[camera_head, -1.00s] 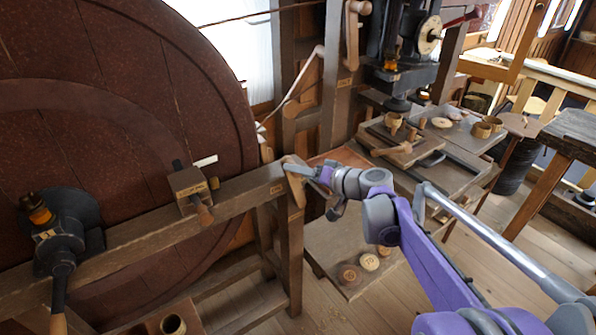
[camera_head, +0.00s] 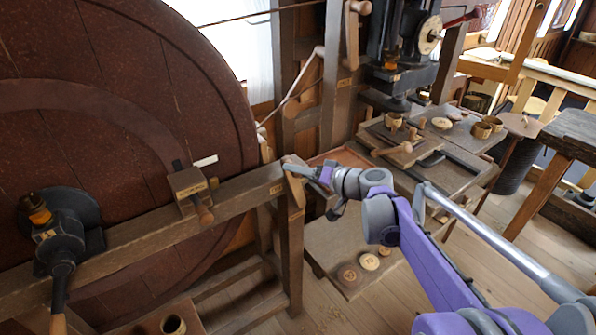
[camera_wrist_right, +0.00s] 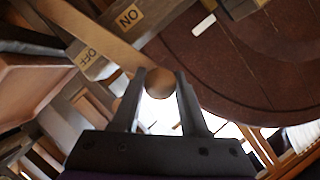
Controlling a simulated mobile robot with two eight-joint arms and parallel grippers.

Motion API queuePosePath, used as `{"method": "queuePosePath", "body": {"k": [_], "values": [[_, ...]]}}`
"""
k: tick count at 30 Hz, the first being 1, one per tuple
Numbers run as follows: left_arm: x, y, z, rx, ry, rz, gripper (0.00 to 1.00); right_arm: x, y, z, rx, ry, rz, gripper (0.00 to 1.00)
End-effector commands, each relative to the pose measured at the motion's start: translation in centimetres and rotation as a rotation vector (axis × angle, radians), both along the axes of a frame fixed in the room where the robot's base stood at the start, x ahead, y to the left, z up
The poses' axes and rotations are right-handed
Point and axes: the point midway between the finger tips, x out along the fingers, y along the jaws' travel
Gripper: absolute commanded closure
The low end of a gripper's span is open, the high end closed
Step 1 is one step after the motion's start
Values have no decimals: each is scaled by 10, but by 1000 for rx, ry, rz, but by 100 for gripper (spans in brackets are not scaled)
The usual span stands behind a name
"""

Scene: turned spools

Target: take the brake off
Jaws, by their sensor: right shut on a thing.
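The brake lever (camera_head: 294,187) is a pale wooden bar at the right end of the heavy beam, beside the big dark red wheel (camera_head: 130,120). In the right wrist view the lever (camera_wrist_right: 85,28) slants down to a round wooden knob (camera_wrist_right: 159,87). An ON label (camera_wrist_right: 129,17) lies on one side of the lever and an OFF label (camera_wrist_right: 84,59) on the other. My right gripper (camera_head: 292,168) is at the lever; its fingers (camera_wrist_right: 160,92) are shut on the knob, one on each side. My left gripper is not in view.
The beam (camera_head: 130,238) carries a wooden block (camera_head: 187,185) and a dark fitting with a handle (camera_head: 65,240). A bench (camera_head: 465,135) with cups and tools stands behind my right arm. A low board (camera_head: 350,252) with round discs lies below it.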

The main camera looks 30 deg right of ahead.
Motion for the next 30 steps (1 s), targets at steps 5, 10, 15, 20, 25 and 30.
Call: {"method": "queuePosePath", "body": {"k": [5, 10, 15, 20, 25, 30], "values": [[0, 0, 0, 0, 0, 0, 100, 0, 0, 0, 0, -1, 1, 100], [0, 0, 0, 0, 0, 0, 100, 0, 0, 0, 0, -1, 1, 100], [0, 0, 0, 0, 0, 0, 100, 0, -2, 1, 11, 0, -1, 100], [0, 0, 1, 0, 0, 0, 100, 1, -12, 3, 59, 4, -1, 100], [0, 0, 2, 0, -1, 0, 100, 3, -33, 5, 161, 12, -2, 100], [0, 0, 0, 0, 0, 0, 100, 5, -58, 6, 291, 22, -2, 100]]}}
